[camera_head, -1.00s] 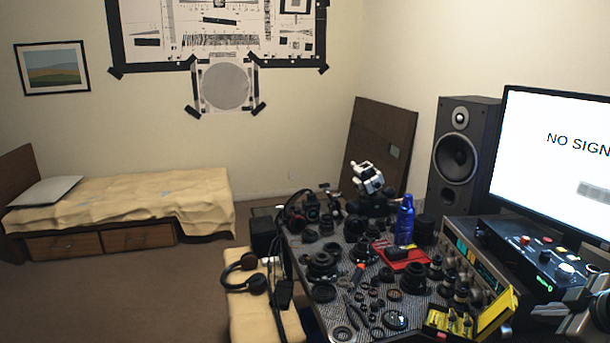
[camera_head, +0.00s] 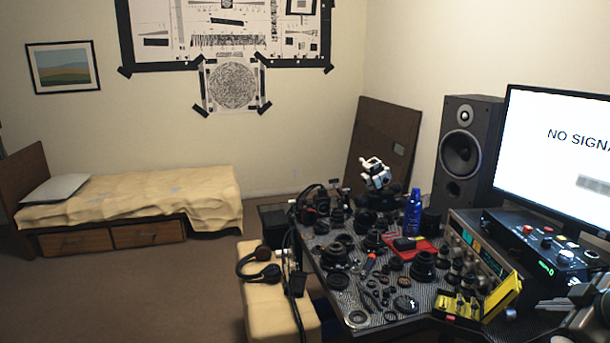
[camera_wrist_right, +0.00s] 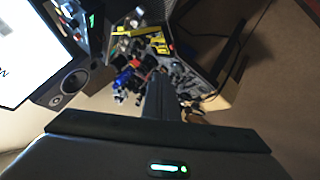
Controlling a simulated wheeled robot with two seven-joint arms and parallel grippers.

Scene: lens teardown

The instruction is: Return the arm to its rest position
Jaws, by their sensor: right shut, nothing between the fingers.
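My right arm shows at the lower right corner of the head view, with the right gripper (camera_head: 553,304) beside the right end of the workbench (camera_head: 385,328). In the right wrist view the gripper (camera_wrist_right: 161,84) is a dark narrow shape with its fingers together and nothing held. It points over the bench, which lies beyond it with lens parts, a blue bottle (camera_wrist_right: 123,78) and a yellow case (camera_wrist_right: 140,31). My left gripper is not in view.
The monitor (camera_head: 565,135), the speaker (camera_head: 462,150) and a control box (camera_head: 535,246) stand along the right side. A yellow case (camera_head: 458,308) lies open near the bench front. Headphones (camera_head: 262,272) rest on a padded seat (camera_head: 262,305). The floor at left is clear.

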